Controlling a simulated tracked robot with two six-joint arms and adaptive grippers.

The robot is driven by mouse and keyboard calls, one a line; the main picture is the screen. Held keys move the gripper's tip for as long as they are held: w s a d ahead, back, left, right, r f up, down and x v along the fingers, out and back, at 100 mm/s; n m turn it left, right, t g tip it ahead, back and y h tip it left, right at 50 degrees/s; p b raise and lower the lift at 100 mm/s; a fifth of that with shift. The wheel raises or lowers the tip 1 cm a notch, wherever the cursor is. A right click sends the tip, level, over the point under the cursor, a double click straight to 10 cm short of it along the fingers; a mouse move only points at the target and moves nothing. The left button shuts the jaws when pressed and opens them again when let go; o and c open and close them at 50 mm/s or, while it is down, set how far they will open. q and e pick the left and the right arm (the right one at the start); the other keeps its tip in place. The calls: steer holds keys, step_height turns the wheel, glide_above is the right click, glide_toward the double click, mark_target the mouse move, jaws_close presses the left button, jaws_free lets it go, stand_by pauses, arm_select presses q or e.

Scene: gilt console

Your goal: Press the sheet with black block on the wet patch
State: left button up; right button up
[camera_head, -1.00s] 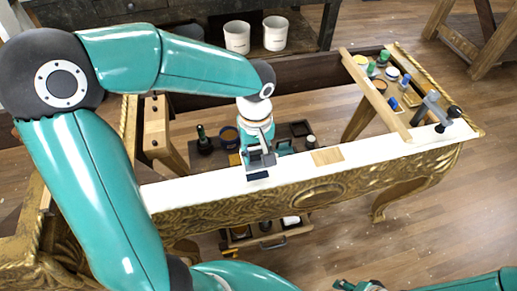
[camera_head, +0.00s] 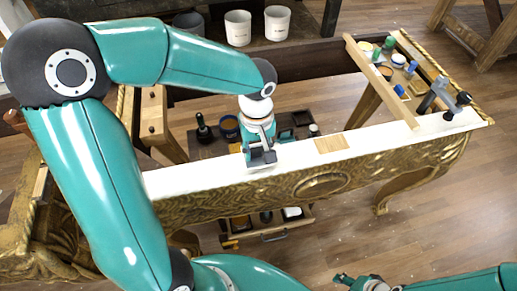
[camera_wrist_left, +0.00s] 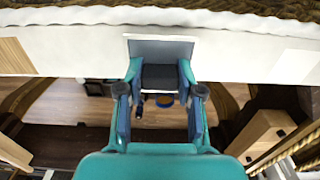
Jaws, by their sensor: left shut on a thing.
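My left gripper (camera_head: 262,157) is over the white top of the gilt console. In the left wrist view its fingers (camera_wrist_left: 160,98) are shut on the black block (camera_wrist_left: 160,77). A pale grey sheet (camera_wrist_left: 160,50) shows at the block's far edge, against the white top; I cannot tell whether block and sheet touch the top. I cannot make out the wet patch for certain; a faintly paler rectangle (camera_wrist_left: 297,66) lies on the top right of the block. My right gripper (camera_head: 362,284) is partly in view at the bottom edge, its jaws unclear.
A tan wood-grained rectangle (camera_head: 331,144) lies on the white top (camera_head: 400,134) right of my left gripper. A wooden bar (camera_head: 382,82) and several jars and tools stand at the console's right end. A dark tray (camera_head: 207,146) with bottles is behind the gripper.

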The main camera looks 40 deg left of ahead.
arm_select(q)
steer(key=shift+s+f+b, duration=0.1)
steer(key=shift+f+b, duration=0.55)
steer(key=shift+b, duration=0.05)
stand_by(1.8)
steer(key=shift+r+p, duration=2.65)
steer(key=shift+r, duration=0.95)
steer(key=shift+f, duration=0.1)
